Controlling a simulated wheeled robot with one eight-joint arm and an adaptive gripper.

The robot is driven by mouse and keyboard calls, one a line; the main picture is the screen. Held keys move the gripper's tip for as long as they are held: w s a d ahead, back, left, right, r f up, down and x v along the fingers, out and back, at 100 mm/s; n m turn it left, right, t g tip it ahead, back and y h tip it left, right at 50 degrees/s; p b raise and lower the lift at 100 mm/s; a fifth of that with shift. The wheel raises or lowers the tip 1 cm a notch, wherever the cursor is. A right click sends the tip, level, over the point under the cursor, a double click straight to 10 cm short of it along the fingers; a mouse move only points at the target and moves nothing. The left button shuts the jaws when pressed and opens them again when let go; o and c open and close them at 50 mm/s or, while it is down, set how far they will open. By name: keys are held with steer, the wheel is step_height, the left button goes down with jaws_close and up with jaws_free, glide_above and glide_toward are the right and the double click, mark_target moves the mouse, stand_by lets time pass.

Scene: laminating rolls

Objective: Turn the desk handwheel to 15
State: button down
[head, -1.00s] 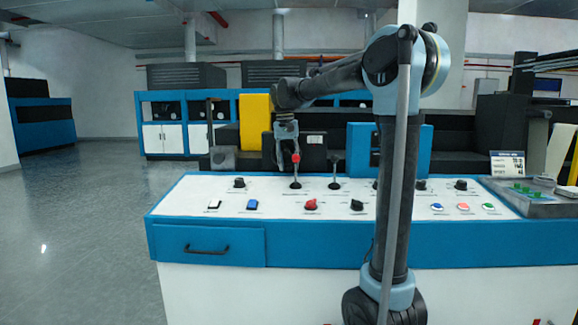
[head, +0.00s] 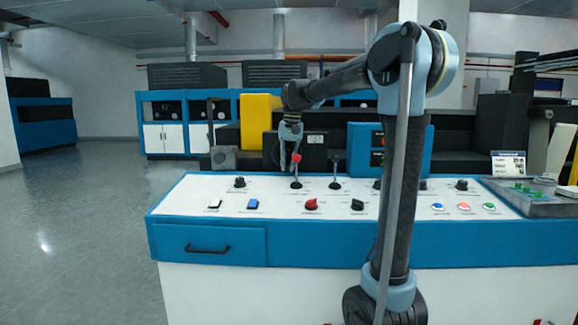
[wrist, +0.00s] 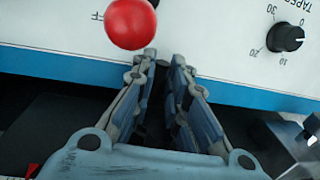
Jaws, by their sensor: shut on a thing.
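The white-topped desk (head: 275,203) with blue front carries several knobs, levers and buttons. I cannot make out which part is the handwheel. My gripper (head: 288,164) hangs low at the desk's back edge, close to the red-ball lever (head: 296,171). In the wrist view its fingertips (wrist: 164,58) are close together, with a dark narrow gap. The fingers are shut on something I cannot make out. The red ball (wrist: 131,23) is just beyond and left of the fingertips. A black knob (wrist: 285,38) with a scale to 30 is at the upper right, clear of the fingers.
A black-knobbed lever (head: 335,172) stands right of the red-ball lever. A red rotary switch (head: 311,204) and black one (head: 357,205) lie nearer. Dark machinery and a yellow panel (head: 259,120) stand behind the desk. The floor at left is clear.

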steer(key=shift+a+y, duration=0.15)
steer(key=shift+y, duration=0.45)
steer(key=c, duration=1.6)
jaws_free()
steer(key=r, duration=0.4)
steer(key=d+r, duration=0.1)
steer(key=r, duration=0.2)
steer(key=d+r, duration=0.1)
steer(key=r, duration=0.3)
steer(key=shift+d+r, duration=0.15)
steer(key=shift+r, duration=0.15)
